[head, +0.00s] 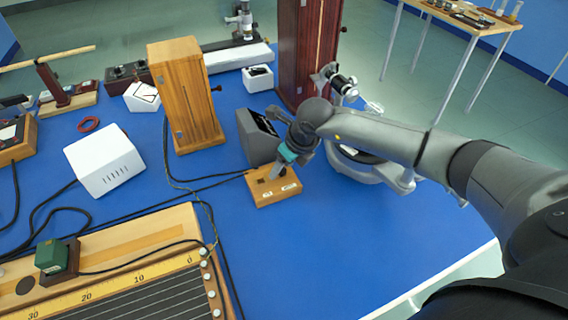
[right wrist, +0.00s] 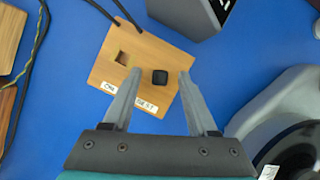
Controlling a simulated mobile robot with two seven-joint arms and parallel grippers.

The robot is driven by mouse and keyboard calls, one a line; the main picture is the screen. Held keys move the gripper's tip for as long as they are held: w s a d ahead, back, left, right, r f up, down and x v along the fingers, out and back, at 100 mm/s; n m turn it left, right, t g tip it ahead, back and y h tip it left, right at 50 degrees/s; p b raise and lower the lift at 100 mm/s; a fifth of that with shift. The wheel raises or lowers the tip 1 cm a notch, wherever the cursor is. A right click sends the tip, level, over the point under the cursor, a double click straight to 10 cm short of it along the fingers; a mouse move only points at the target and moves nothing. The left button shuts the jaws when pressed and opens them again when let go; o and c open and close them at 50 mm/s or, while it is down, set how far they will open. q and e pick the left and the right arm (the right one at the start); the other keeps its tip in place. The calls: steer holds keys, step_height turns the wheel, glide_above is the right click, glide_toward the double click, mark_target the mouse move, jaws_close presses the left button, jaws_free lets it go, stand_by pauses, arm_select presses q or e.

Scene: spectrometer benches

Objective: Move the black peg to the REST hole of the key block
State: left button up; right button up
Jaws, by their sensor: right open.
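The wooden key block (head: 262,197) lies on the blue bench, below my right gripper (head: 281,173). In the right wrist view the key block (right wrist: 150,40) has an empty square hole at its left. The black peg (right wrist: 160,77) stands at the other position, beside the label ending in "ST", which a finger partly covers. How deep it sits cannot be told. My right gripper (right wrist: 158,75) is open, with its fingers either side of the peg and gaps showing between. The peg cannot be made out in the head view. My left gripper is not in view.
A dark grey box (head: 257,138) stands right behind the block, with a tall wooden box (head: 186,95) to its left. A round grey instrument (head: 372,168) is close on the right. Cables run left of the block; bench in front is clear.

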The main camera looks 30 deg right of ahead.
steer(key=p+v, duration=0.2)
steer(key=v, duration=1.3)
steer(key=shift+r, duration=0.15)
steer(key=shift+s, duration=0.1)
